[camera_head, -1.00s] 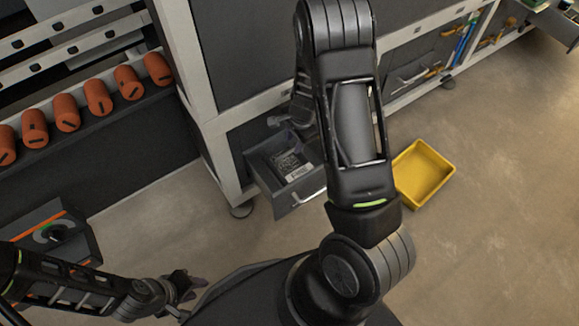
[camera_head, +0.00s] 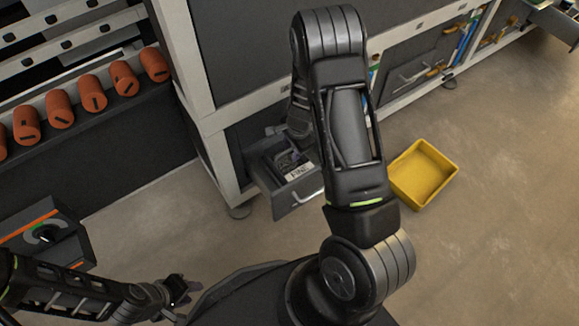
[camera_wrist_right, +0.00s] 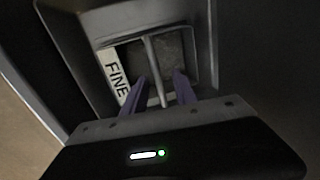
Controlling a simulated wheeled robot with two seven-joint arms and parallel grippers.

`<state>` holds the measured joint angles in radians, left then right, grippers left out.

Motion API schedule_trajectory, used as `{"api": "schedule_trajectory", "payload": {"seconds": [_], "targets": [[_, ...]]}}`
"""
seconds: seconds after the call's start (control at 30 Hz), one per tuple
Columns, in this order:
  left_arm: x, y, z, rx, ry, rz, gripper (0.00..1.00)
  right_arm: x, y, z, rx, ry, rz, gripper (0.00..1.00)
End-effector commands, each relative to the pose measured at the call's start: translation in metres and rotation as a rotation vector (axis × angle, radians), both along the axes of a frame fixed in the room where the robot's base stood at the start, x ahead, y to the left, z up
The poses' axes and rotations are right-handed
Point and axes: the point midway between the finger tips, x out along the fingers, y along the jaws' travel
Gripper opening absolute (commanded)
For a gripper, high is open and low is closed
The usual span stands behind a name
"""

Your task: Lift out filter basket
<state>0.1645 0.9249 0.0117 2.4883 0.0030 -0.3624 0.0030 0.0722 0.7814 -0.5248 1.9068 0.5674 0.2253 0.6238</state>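The filter basket (camera_wrist_right: 174,53) sits in the open drawer (camera_head: 295,202) of the grey cabinet. Its white label (camera_head: 299,172) reads FINE; the label also shows in the right wrist view (camera_wrist_right: 114,72). A thin grey handle bar (camera_wrist_right: 154,68) crosses the basket. My right gripper (camera_wrist_right: 161,82) is in the drawer opening, its two purple fingers apart on either side of the bar, with gaps visible. In the head view my right arm hides part of the basket. My left gripper (camera_head: 180,288) is low at the left, away from the drawer; its fingers are too small to judge.
A yellow tray (camera_head: 452,180) lies on the floor right of the drawer. Several orange cylinders (camera_head: 92,94) line a shelf at the left. A dark box with a dial (camera_head: 72,248) stands at lower left. Open floor lies around the tray.

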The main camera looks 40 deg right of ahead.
Motion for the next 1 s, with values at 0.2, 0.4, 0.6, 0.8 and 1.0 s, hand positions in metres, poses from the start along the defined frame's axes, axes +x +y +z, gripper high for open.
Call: {"api": "schedule_trajectory", "payload": {"seconds": [0.2,0.4,0.6,0.8,1.0], "targets": [[0.0001,-0.0001,0.0007,0.000,0.000,0.000,0.34,0.0002,0.0000,0.0010,0.000,-0.001,0.000,0.34],[0.0000,-0.0002,0.0007,0.000,0.000,0.000,0.34,0.0002,0.0001,0.0011,0.000,-0.001,0.000,0.34],[-0.0001,-0.0002,0.0006,0.000,0.000,-0.001,0.34,0.0003,0.0001,0.0011,0.000,-0.001,0.000,0.23],[-0.0002,-0.0003,0.0006,0.000,0.000,-0.001,0.34,0.0003,0.0001,0.0011,0.000,-0.001,0.000,0.07],[-0.0002,-0.0002,0.0006,0.000,0.001,-0.001,0.34,0.0002,0.0001,0.0011,0.000,-0.001,0.000,0.00]]}}
